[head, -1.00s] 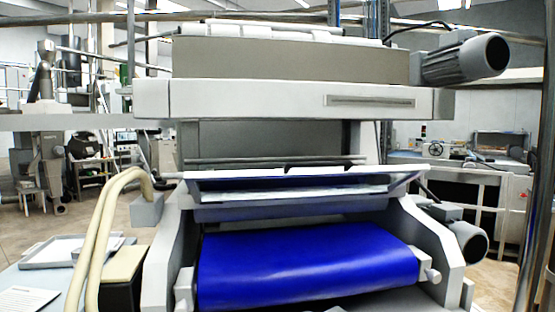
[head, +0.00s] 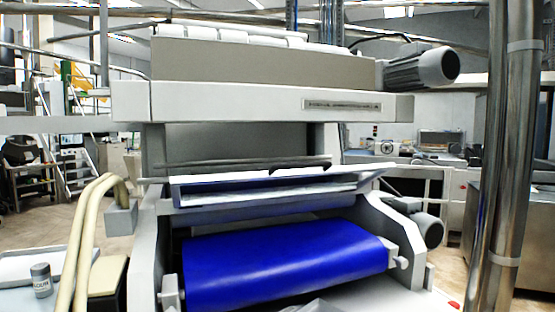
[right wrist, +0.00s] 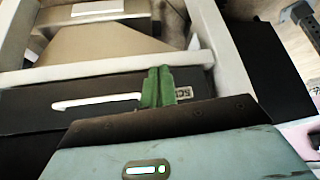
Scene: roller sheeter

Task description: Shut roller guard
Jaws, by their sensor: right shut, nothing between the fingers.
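The roller sheeter fills the middle of the head view. Its guard (head: 270,188) looks like a long pale-framed panel with a see-through middle, lying tilted across the machine above the blue belt (head: 285,262). The belt below it is uncovered in front. I cannot tell the guard's exact angle. Neither gripper shows in the head view. In the right wrist view my right gripper (right wrist: 158,88) has green fingers shut together, with nothing between them. They show in front of a dark panel (right wrist: 60,100) with a white bar and partly hidden lettering. The guard is not recognisable there.
Curved cream tubes (head: 88,235) rise at the left, beside a table with a small jar (head: 41,280). A motor (head: 425,66) juts from the machine's upper right. Tall metal posts (head: 508,170) stand at the right. Pale frame bars (right wrist: 100,70) cross the right wrist view.

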